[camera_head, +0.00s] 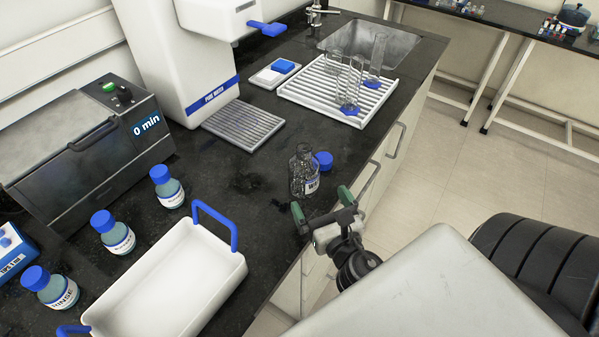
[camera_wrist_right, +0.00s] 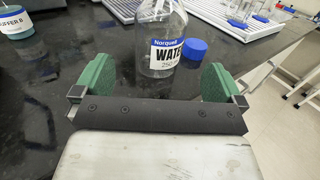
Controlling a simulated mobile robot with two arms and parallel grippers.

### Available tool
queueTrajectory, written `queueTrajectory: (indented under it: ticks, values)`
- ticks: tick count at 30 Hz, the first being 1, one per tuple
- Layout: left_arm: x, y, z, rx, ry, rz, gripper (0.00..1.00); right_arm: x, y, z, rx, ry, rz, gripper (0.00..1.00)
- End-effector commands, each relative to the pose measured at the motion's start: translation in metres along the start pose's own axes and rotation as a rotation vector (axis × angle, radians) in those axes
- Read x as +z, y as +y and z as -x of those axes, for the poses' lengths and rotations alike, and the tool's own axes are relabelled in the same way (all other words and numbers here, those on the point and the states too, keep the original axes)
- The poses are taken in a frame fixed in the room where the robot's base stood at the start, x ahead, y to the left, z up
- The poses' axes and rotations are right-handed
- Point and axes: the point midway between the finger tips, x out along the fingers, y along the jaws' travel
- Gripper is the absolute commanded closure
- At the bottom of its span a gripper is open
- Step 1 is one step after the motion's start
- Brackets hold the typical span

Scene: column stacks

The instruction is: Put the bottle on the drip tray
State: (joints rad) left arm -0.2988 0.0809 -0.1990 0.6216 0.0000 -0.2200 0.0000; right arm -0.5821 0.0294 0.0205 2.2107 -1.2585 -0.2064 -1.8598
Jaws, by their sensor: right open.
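The bottle (camera_head: 303,172) is clear glass with a white "WATER" label and no cap on it. It stands upright on the dark bench near the front edge, and also shows in the right wrist view (camera_wrist_right: 162,22). The drip tray (camera_head: 243,124) is a grey slatted plate under the white water dispenser, bare on top. My right gripper (camera_head: 322,204) is open and empty on the near side of the bottle. In the right wrist view the bottle stands beyond and between its green fingers (camera_wrist_right: 157,82). My left gripper is not in view.
A blue cap (camera_head: 323,160) lies right beside the bottle. A white tub (camera_head: 178,268) with blue handles stands at front left, near several blue-capped bottles. A white slatted rack (camera_head: 318,99) with glassware stands behind. The bench between bottle and drip tray is clear.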

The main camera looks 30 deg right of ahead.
Motion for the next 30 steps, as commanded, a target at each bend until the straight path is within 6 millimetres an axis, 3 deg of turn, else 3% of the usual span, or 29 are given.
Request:
queueTrajectory:
  ticks: [3, 11, 21, 30]
  values:
    - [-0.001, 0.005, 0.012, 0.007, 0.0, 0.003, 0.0, 0.004, 0.0, -0.02, 0.001, -0.002, -0.002, 0.0]
    - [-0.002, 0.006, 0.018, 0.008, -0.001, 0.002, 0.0, 0.003, 0.001, -0.04, 0.001, 0.0, -0.005, 0.0]
    - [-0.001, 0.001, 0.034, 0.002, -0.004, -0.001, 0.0, 0.004, 0.002, -0.084, 0.001, 0.0, -0.006, 0.0]
    - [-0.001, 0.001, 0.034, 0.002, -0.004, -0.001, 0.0, 0.003, 0.002, -0.088, 0.001, 0.001, -0.007, 0.0]
